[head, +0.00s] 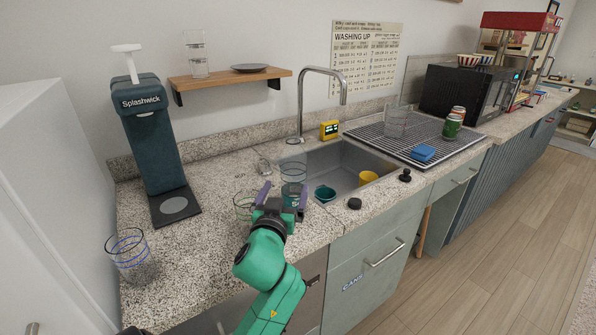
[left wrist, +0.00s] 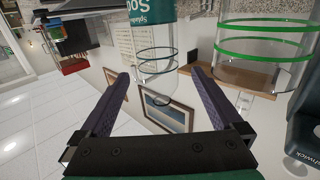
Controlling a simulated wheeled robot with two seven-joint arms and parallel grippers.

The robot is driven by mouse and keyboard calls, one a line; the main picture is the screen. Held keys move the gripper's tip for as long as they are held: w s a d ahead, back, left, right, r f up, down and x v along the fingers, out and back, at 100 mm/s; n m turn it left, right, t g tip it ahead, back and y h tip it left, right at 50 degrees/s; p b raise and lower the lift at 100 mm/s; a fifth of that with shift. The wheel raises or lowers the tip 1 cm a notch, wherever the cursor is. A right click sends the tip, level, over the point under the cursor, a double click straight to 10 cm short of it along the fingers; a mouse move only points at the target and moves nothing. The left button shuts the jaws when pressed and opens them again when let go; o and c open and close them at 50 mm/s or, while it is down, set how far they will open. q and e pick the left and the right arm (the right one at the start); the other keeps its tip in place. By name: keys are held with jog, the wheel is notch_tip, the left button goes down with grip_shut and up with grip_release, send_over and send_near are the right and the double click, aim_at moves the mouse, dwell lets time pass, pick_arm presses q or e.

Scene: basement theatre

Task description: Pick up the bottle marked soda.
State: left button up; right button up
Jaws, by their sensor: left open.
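The soda bottle (head: 292,170) is clear with a teal label and stands on the speckled counter, left of the sink. In the left wrist view the bottle (left wrist: 153,62) appears upside down, with "Splash…" and "So…" readable on its label. My left gripper (head: 284,188) is open and empty, on the near side of the bottle. In the left wrist view the bottle's clear part lies between the two fingers (left wrist: 160,78) in the picture, and I see no contact. The gripper hides the bottle's lower part in the head view. My right gripper is not in view.
A green-ringed glass (head: 243,206) stands close to the left of the gripper; it also shows in the left wrist view (left wrist: 235,47). A Splashwick dispenser (head: 152,140) and a blue-ringed glass (head: 127,252) stand farther left. The sink (head: 345,158) and faucet (head: 301,105) are to the right.

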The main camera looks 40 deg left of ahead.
aim_at(290, 172)
pick_arm(q)
jog(key=shift+w+a+r+p, duration=0.5)
jog(key=shift+w+r+p, duration=0.15)
jog(key=shift+w+r, duration=0.25)
jog(key=x, duration=0.3)
jog(key=shift+w+p, duration=0.1)
jog(key=shift+p, duration=0.25)
jog(key=x, duration=0.2)
jog(key=p+x, duration=0.1)
jog(key=x, duration=0.4)
jog(key=shift+f, duration=0.25)
jog(key=shift+c, duration=0.6)
jog(key=shift+d, duration=0.1)
jog(key=c, duration=1)
jog(key=shift+o, duration=0.2)
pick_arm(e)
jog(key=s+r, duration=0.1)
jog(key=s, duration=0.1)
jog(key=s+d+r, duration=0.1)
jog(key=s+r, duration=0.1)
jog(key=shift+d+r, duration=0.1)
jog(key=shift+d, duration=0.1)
